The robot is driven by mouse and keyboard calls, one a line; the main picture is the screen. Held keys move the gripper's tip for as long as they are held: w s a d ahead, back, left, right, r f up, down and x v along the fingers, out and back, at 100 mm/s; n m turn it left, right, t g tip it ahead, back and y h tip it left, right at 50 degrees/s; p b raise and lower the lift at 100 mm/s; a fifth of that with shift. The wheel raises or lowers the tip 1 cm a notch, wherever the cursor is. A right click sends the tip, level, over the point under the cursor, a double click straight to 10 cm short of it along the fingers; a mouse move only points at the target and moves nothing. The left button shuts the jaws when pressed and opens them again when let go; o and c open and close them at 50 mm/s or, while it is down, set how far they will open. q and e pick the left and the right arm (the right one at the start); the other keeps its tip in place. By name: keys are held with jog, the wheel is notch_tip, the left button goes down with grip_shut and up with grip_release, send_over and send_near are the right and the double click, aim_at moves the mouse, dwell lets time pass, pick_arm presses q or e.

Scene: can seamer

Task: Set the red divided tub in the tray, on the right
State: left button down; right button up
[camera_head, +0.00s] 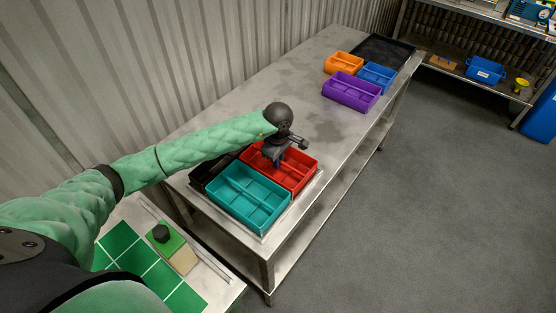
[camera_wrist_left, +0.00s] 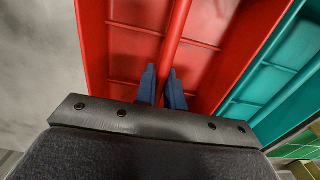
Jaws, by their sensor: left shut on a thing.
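The red divided tub (camera_head: 304,166) is near the front end of the metal table, behind the teal divided tub (camera_head: 246,195). My left gripper (camera_head: 273,157) is over the red tub, pointing down. In the left wrist view, its dark blue fingers (camera_wrist_left: 161,90) are shut on the central divider of the red tub (camera_wrist_left: 205,45). I cannot tell whether the tub is lifted off its support. A black tray (camera_head: 385,50) lies at the far end of the table. My right gripper is not in view.
A dark container (camera_head: 205,174) is partly hidden left of the red tub. Purple (camera_head: 352,92), orange (camera_head: 343,62) and blue (camera_head: 377,76) divided tubs stand near the black tray. The middle of the table (camera_head: 300,85) is clear. A corrugated wall runs along the left.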

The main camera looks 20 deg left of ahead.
pick_arm(q)
jog(key=c, duration=1.5)
grip_release()
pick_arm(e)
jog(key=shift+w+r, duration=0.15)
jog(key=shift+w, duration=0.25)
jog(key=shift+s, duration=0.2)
